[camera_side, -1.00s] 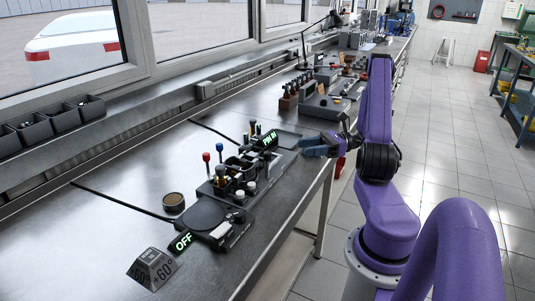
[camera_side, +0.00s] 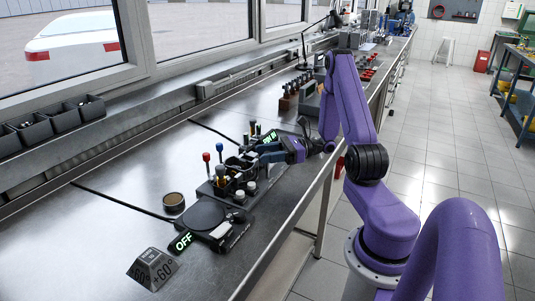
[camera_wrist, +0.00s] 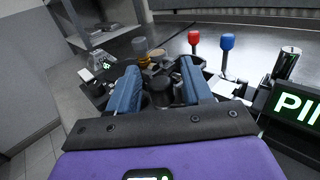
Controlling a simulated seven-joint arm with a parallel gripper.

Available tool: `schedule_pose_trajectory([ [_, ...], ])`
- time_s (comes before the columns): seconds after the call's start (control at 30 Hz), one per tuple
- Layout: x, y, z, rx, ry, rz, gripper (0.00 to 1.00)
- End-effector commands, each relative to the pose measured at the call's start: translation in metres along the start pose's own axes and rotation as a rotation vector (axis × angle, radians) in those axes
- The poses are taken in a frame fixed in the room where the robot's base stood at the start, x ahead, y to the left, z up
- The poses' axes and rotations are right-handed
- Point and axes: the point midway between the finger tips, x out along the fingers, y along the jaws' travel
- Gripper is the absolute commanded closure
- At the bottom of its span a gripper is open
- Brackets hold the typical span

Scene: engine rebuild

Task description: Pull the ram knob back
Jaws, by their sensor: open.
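My gripper (camera_side: 266,154) reaches over the small bench station from the right in the side view, its blue fingers apart. In the wrist view the open fingers (camera_wrist: 160,74) stand on both sides of dark round parts, with a dark knob-like part (camera_wrist: 160,86) between them. I cannot tell whether it is the ram knob or whether the fingers touch it. The station (camera_side: 208,188) carries a red-topped stick (camera_side: 206,157) and a blue-topped stick (camera_side: 219,147). In the wrist view the red top (camera_wrist: 194,38) and the blue top (camera_wrist: 227,41) stand beyond the fingers.
A lit green sign (camera_side: 269,137) stands behind the gripper. A scale (camera_side: 202,214) with an OFF sign (camera_side: 181,242) and an angle block (camera_side: 152,268) are nearer the camera. A round tin (camera_side: 173,202) lies left of the station.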

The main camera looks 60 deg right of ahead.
Motion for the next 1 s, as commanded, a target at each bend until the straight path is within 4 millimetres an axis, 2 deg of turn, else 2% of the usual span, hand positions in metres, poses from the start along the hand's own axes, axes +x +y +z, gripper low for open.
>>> schedule_pose_trajectory([
  [0.17, 0.000, 0.000, 0.000, 0.000, 0.000, 0.000, 0.50],
  [0.2, 0.000, 0.000, 0.000, 0.000, 0.000, 0.000, 0.53],
  [0.33, 0.000, 0.000, 0.000, 0.000, 0.000, 0.001, 0.96],
  [0.37, 0.000, 0.000, 0.000, 0.000, 0.000, 0.001, 1.00],
  [0.57, -0.003, -0.003, 0.000, -0.001, -0.001, 0.000, 1.00],
  [1.0, -0.054, -0.055, -0.001, -0.003, -0.001, -0.003, 1.00],
])
